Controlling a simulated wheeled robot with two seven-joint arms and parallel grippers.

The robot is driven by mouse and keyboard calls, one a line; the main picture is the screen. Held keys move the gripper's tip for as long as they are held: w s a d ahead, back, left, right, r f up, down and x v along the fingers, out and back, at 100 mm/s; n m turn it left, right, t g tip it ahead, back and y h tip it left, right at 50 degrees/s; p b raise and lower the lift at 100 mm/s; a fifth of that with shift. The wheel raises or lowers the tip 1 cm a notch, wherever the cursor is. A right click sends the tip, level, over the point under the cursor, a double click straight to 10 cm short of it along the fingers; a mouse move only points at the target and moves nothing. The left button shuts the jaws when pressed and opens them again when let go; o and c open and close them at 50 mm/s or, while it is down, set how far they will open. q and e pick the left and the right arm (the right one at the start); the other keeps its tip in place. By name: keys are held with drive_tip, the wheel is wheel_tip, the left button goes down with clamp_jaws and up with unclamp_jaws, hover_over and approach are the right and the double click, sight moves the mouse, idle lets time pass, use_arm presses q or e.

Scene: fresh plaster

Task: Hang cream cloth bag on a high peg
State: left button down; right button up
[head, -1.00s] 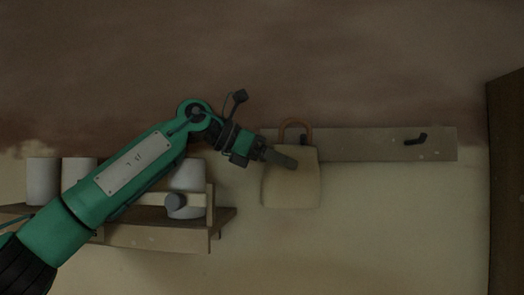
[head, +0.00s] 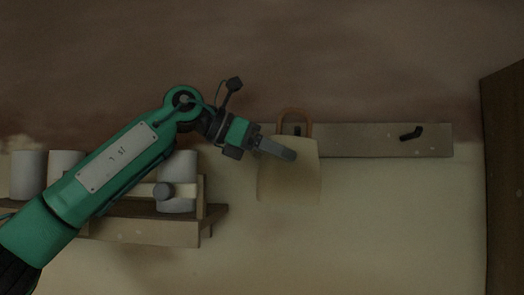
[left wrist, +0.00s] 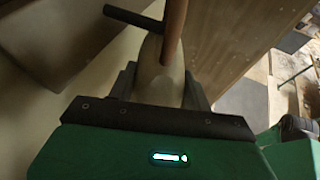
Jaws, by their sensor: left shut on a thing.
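The cream cloth bag (head: 287,182) hangs upright in front of the wall board, its brown loop handle (head: 295,111) standing up. My left gripper (head: 285,152) is shut on the bag's upper part. A dark peg (head: 297,131) shows inside the loop's opening; whether it passes through the loop I cannot tell. In the left wrist view the bag (left wrist: 155,75) is between the fingers, and the dark peg (left wrist: 133,18) meets the brown handle (left wrist: 175,28) in the picture. A second dark peg (head: 411,133) on the board's right is empty. My right gripper is not in view.
The pale peg board (head: 365,141) runs along the wall. A wooden shelf (head: 150,231) with several white containers (head: 30,172) is at the left, behind my arm. A dark brown upright panel (head: 503,180) stands at the far right. The wall below the board is clear.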

sight(286, 165)
use_arm(q)
drive_tip(key=shift+s+d+f+b, duration=0.35)
drive_tip(key=shift+d+f+b, duration=0.15)
drive_tip(key=shift+f, duration=0.2)
drive_tip(key=shift+s+d+f+b, duration=0.35)
drive_tip(key=shift+d+f, duration=0.1)
drive_tip(key=shift+f, duration=0.2)
drive_tip(key=shift+s+d+f+g+b, duration=0.1)
drive_tip(key=shift+s+d+g+b, duration=0.05)
drive_tip(key=shift+s+b, duration=0.55)
drive_tip(key=shift+s+d+f+g+b, duration=0.1)
drive_tip(key=shift+s+g+b, duration=0.05)
drive_tip(key=shift+s+b, duration=0.55)
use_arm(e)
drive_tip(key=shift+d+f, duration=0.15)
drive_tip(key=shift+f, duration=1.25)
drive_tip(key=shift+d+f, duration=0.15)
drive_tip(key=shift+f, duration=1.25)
use_arm(q)
drive_tip(key=shift+w+a+r, duration=0.1)
drive_tip(key=shift+a+r, duration=0.05)
drive_tip(key=shift+r, duration=0.1)
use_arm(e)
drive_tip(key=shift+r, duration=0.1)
use_arm(q)
drive_tip(key=shift+w+r+p, duration=0.1)
drive_tip(key=shift+r+p, duration=2.25)
drive_tip(key=shift+p, duration=0.15)
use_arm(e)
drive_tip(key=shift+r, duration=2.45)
